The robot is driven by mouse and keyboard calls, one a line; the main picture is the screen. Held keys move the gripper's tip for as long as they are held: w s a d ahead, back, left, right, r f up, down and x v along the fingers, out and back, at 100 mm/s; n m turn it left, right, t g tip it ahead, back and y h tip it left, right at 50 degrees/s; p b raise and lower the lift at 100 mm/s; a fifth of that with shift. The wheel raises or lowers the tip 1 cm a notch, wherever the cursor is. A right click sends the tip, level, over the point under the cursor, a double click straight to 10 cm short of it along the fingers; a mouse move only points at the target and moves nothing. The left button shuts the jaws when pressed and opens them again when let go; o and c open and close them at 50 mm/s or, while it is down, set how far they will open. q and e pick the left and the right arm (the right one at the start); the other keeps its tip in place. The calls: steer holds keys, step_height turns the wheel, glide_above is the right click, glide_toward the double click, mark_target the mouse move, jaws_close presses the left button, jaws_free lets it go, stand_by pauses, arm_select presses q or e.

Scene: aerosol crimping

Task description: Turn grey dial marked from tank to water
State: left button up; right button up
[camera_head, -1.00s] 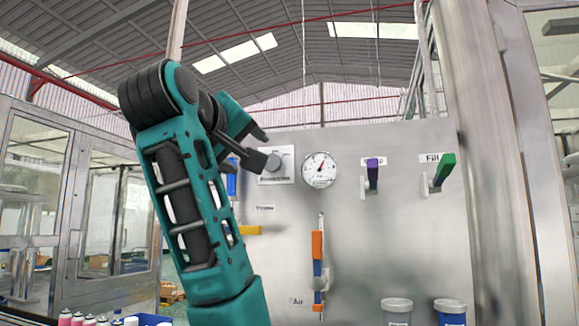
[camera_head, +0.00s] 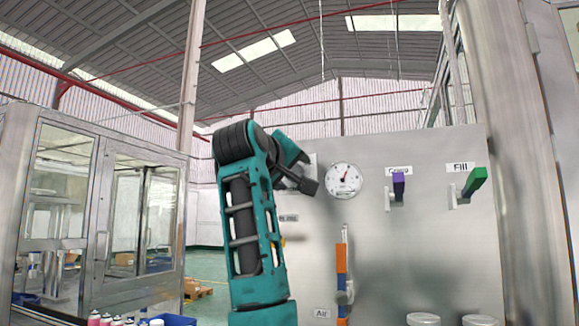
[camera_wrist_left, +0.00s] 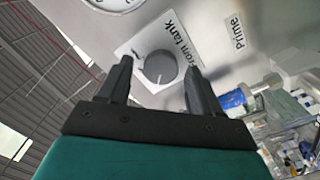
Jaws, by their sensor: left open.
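The grey dial (camera_wrist_left: 159,67) sits on a white plate marked "From tank" (camera_wrist_left: 180,45) in the left wrist view. It is round, with a pale pointer line. My left gripper (camera_wrist_left: 159,65) is open, with one finger on each side of the dial. I see gaps beside the dial and cannot tell if a finger touches it. In the head view my left gripper (camera_head: 308,185) is in front of the dial and hides it. The right gripper is not in view.
A pressure gauge (camera_head: 343,180) is close right of my left gripper. Purple (camera_head: 398,186) and green (camera_head: 474,182) handles stick out from the steel panel (camera_head: 400,260) farther right. An orange-and-blue valve part (camera_head: 342,260) is below. The Prime label (camera_wrist_left: 238,31) is beside the dial plate.

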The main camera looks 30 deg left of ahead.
arm_select(q)
steer(key=shift+w, duration=0.1)
steer(key=c, duration=1.1)
steer(key=shift+o, duration=0.2)
steer(key=shift+m, duration=4.4)
steer(key=shift+d, duration=0.1)
steer(key=o, duration=1.1)
steer(key=shift+c, duration=0.2)
